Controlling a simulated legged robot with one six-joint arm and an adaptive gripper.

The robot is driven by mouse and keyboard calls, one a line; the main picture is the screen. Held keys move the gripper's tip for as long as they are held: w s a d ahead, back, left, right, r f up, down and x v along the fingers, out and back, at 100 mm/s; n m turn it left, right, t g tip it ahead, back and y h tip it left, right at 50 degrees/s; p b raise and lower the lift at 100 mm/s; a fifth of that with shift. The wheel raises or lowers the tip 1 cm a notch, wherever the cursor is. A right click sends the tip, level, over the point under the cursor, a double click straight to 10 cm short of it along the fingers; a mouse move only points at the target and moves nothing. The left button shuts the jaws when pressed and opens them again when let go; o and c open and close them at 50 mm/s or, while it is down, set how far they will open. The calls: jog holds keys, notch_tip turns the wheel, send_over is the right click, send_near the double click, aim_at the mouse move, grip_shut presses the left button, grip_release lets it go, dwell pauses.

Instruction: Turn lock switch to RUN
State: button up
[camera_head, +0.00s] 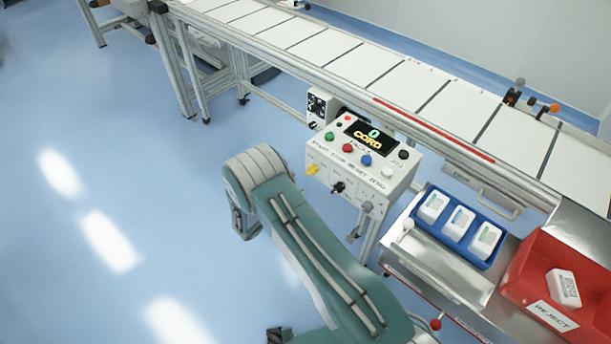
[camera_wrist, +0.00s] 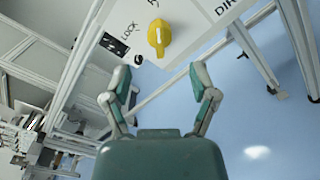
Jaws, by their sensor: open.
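The lock switch is a yellow knob (camera_wrist: 158,36) on a white panel (camera_wrist: 190,18) in the wrist view. A pale mark runs along its face, close to vertical in the picture. LOCK is printed to its left, and a partly cut-off label is above it. The knob also shows at the left of the control box front in the head view (camera_head: 312,170). My gripper (camera_wrist: 160,74) is open and empty, its fingertips below the knob in the wrist view and apart from it. I cannot make out the gripper in the head view.
The control box (camera_head: 372,160) carries several coloured buttons, a display and a black knob (camera_head: 338,187). A conveyor (camera_head: 400,80) runs behind it. A blue tray (camera_head: 420,213) with white items and a red REJECT bin (camera_head: 530,285) are at the right. Blue floor is clear at the left.

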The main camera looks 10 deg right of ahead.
jog(key=v, duration=0.5)
jog(key=shift+s+a, duration=0.15)
jog(key=shift+a, duration=0.15)
jog(key=s+d+r+m+g+y, duration=0.1)
jog(key=s+d+r+m+g, duration=0.25)
jog(key=r, duration=0.45)
jog(key=s+d+r+m+g+y, duration=0.1)
jog(key=s+d+r+m+g, duration=0.2)
jog(key=r, duration=0.4)
jog(key=s+d+r+m+g+y, duration=0.25)
jog(key=d+r+g, duration=0.2)
jog(key=r, duration=0.35)
jog(key=s+r+m+t+y, duration=0.3)
jog(key=s+r+y, duration=0.2)
jog(key=s, duration=0.5)
jog(key=s+r+m+t+y, duration=0.3)
jog(key=s+r+m+y, duration=0.1)
jog(key=s+r, duration=0.4)
jog(key=shift+s+a+y, duration=0.25)
jog(key=shift+s+y, duration=0.3)
jog(key=shift+s, duration=0.4)
